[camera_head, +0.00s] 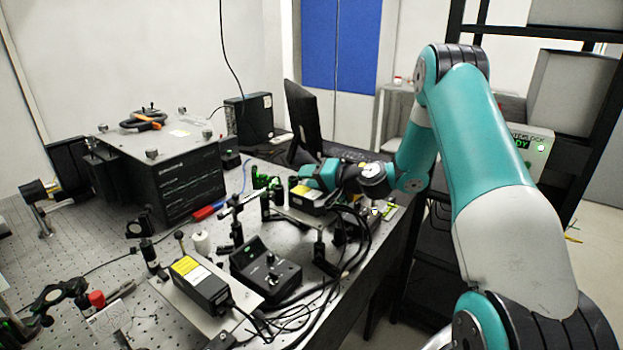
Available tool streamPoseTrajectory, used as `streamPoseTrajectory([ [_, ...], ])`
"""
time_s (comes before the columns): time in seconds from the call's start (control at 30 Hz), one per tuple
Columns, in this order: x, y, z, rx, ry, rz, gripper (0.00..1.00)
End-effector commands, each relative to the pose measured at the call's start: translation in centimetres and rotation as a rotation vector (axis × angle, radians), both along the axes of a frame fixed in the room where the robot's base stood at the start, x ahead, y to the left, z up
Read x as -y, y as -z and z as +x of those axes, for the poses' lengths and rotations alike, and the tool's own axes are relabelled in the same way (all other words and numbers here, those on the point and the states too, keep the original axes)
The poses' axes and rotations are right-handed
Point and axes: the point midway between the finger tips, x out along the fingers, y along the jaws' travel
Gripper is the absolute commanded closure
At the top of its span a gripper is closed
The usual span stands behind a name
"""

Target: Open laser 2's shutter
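Two black laser boxes with yellow labels stand on the optical bench. The nearer laser (203,284) is at the front centre on a metal plate. The farther laser (306,193) is beyond it, close to my arm's end. I cannot read which one is laser 2, and no shutter can be made out clearly. My gripper (308,178) is at the farther laser, on the far side of the bench. Its fingers are too small and overlapped to show whether they are open or touching anything.
A black control box (266,272) with a knob stands between the lasers. Loose cables (350,235) run along the bench's right edge. A large black instrument (176,180) stands at the left. Optic posts crowd the bench. A monitor (303,119) stands behind my gripper.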

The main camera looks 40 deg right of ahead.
Motion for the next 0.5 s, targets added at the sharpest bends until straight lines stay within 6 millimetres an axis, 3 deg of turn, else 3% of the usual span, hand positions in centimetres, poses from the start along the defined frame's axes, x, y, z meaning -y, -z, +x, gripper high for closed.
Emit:
streamPoseTrajectory([
  [0.17, 0.4, -0.1, -0.7, 0.000, 0.002, -0.001, 0.63],
  [0.27, 1.0, -0.4, -2.2, 0.000, 0.003, 0.000, 0.63],
  [0.5, 3.4, -1.7, -7.7, 0.001, 0.008, -0.001, 0.63],
])
